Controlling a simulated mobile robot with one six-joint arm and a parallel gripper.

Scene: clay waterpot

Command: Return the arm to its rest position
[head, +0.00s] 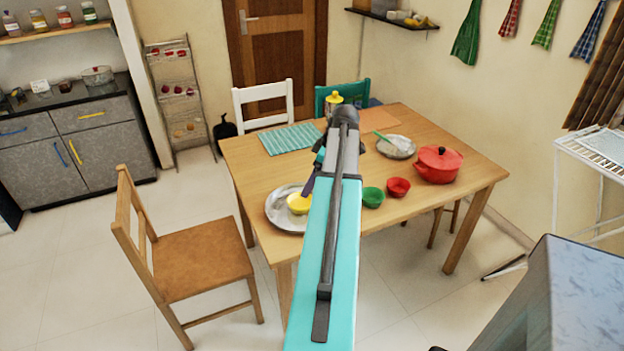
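My turquoise and dark arm reaches from the bottom of the head view out over the wooden table (460,161). Its far end is above the middle of the table. My gripper (311,177) shows only as small dark parts at the left side of the arm, near a yellow bowl (298,204) on a metal plate (276,216). The arm hides most of the gripper. I cannot tell whether its fingers are apart or whether they touch anything.
A red lidded pot (437,166), a red bowl (398,187), a green bowl (372,197) and a grey plate (402,153) stand right of the arm. A yellow-topped jar (333,101) is behind. A wooden chair (200,258) stands left; a grey-topped unit (590,290) is bottom right.

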